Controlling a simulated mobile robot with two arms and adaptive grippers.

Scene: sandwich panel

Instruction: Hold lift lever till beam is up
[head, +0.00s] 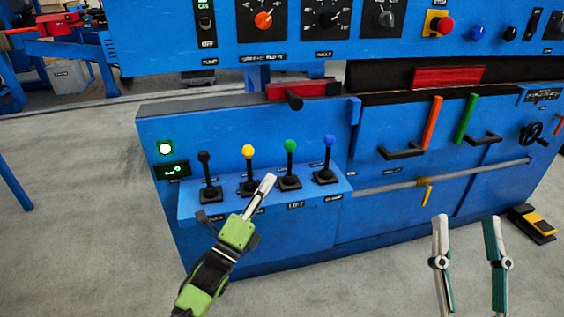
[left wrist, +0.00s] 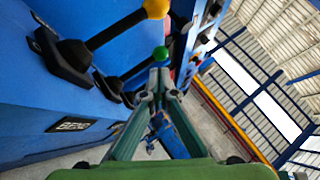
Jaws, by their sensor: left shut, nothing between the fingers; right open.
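The lift lever, with a green knob (head: 290,146), stands upright on the blue control shelf above a label reading LIFT. In the left wrist view its knob (left wrist: 160,53) is just beyond my fingertips. My left gripper (head: 267,184) is shut and empty, its tip in front of the levers between the yellow and green ones. Whether it touches the green lever I cannot tell. My left fingers also show in the left wrist view (left wrist: 162,85). My right gripper (head: 466,222) is open and empty, over the floor before the machine. The blue upper beam (head: 200,58) lies above a dark gap.
Black (head: 205,158), yellow (head: 248,151) and blue (head: 328,141) knobbed levers flank the green one. A yellow pedal (head: 539,224) is on the floor at right. Orange (head: 433,122) and green (head: 466,118) handles stand on the machine.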

